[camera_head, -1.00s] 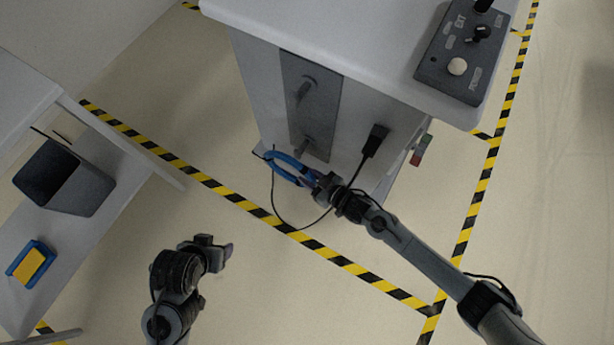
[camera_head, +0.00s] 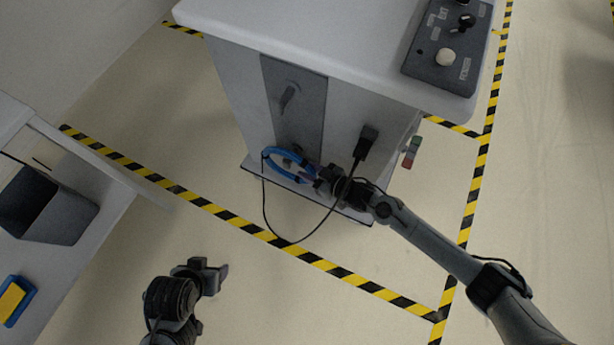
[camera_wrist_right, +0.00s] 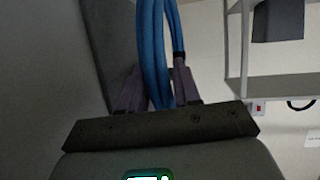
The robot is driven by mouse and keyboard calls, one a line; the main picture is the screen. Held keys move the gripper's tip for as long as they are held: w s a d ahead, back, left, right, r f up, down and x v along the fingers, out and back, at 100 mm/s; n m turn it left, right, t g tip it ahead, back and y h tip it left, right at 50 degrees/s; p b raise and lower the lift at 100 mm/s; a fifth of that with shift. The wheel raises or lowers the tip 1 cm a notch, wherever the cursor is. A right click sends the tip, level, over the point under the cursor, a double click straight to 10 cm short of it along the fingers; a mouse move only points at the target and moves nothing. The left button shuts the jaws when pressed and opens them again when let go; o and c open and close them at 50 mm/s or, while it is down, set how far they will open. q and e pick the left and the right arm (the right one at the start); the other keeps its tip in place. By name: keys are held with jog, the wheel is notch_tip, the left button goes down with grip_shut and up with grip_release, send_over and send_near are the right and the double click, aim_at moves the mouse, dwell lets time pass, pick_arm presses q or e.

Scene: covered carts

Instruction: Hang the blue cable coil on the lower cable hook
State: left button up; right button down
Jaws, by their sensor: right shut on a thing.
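The blue cable coil (camera_head: 277,151) is held by my right gripper (camera_head: 312,173) in front of the cart's side. In the right wrist view its blue strands (camera_wrist_right: 158,50) run up between the purple fingers. The dark hook plate (camera_head: 297,120) carries an upper hook (camera_head: 289,95) and a lower cable hook (camera_head: 291,161). The coil's loop overlaps the lower hook in the head view; I cannot tell whether it is around the hook or in front of it. My left gripper (camera_head: 218,273) is empty, low in the head view, its opening unclear.
A black cable (camera_head: 283,242) hangs in a loop from near the coil to a black plug (camera_head: 366,141) on the cart. The cart's top (camera_head: 300,30) overhangs the plate. A shelf at left holds a dark bin (camera_head: 60,215) and a blue-yellow item (camera_head: 14,299).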

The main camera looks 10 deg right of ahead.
jog(key=shift+w+d+b, duration=0.25)
jog(key=shift+w+b, duration=0.1)
jog(key=shift+w, duration=0.15)
jog(key=shift+w+d+f+b, duration=0.2)
jog(key=shift+f+b, duration=0.1)
jog(key=shift+f, duration=0.15)
jog(key=shift+w+d+f+b, duration=0.1)
jog(key=shift+w+f+b, duration=0.05)
jog(key=shift+f+b, duration=0.2)
jog(key=shift+f, duration=0.25)
jog(key=shift+w+f, duration=0.1)
jog(key=shift+f, duration=0.1)
